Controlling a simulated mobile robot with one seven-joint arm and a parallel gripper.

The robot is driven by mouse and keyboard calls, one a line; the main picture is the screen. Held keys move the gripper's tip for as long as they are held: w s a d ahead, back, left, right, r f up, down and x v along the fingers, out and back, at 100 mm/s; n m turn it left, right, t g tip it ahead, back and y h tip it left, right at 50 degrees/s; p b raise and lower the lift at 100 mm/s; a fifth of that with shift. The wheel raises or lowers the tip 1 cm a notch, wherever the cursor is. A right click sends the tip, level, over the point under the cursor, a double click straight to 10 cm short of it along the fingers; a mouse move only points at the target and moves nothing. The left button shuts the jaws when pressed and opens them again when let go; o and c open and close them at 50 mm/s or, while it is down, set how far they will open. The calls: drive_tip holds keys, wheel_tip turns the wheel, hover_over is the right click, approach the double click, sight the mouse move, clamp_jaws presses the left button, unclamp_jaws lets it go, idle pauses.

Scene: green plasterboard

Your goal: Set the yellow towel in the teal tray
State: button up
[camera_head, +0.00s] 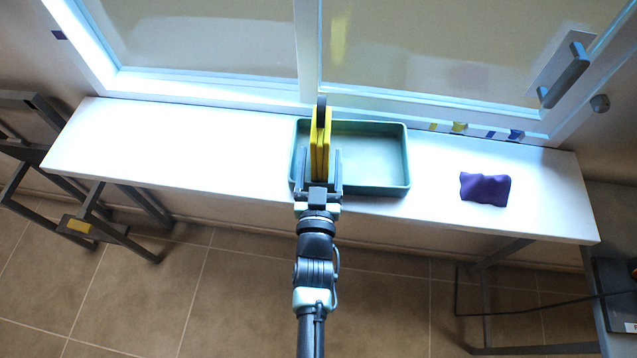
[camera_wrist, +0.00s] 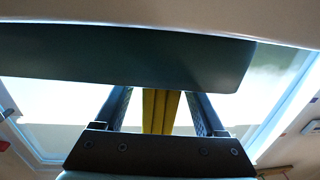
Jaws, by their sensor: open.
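The yellow towel (camera_head: 320,142) looks like a folded, upright slab with a dark part at its top end. In the head view it overlaps the left part of the teal tray (camera_head: 376,190); I cannot tell whether it touches the tray. My gripper (camera_head: 320,168) is open, with its fingers on either side of the towel. The wrist view shows the towel (camera_wrist: 161,112) between the two fingers of my gripper (camera_wrist: 159,98). A dark teal surface, likely the tray (camera_wrist: 100,58), crosses above and hides the towel's far end there.
The tray stands on a long white shelf (camera_head: 180,150) below a window. A purple cloth (camera_head: 485,188) lies right of the tray. The shelf's left part is clear. Grey metal stools (camera_head: 110,225) stand below at the left. A window handle (camera_head: 565,75) juts out at upper right.

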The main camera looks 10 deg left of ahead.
drive_tip(key=s+b, duration=0.1)
drive_tip(key=s, duration=0.9)
drive_tip(key=shift+s+d, duration=0.4)
drive_tip(key=shift+d, duration=0.05)
wheel_tip(320, 180, up, 17)
drive_tip(key=t, duration=0.3)
hover_over(323, 140)
drive_tip(key=shift+r, duration=0.1)
wheel_tip(323, 140, up, 17)
drive_tip(key=w+d+t, duration=0.1)
drive_tip(key=w+t, duration=0.1)
drive_tip(key=s+d+r+t, duration=0.1)
drive_tip(key=s+r, duration=0.3)
drive_tip(key=r, duration=0.4)
drive_tip(key=s+d+r+t+h, duration=0.1)
drive_tip(key=s+r, duration=0.3)
drive_tip(key=r, duration=0.5)
drive_tip(key=s+d+r+m+t, duration=0.1)
drive_tip(key=s+r+t, duration=0.1)
drive_tip(key=s+r, duration=0.3)
wheel_tip(323, 140, up, 4)
drive_tip(key=shift+d+f+h, duration=0.15)
drive_tip(key=shift+d+h, duration=0.15)
drive_tip(key=shift+d, duration=0.1)
drive_tip(key=shift+w, duration=0.1)
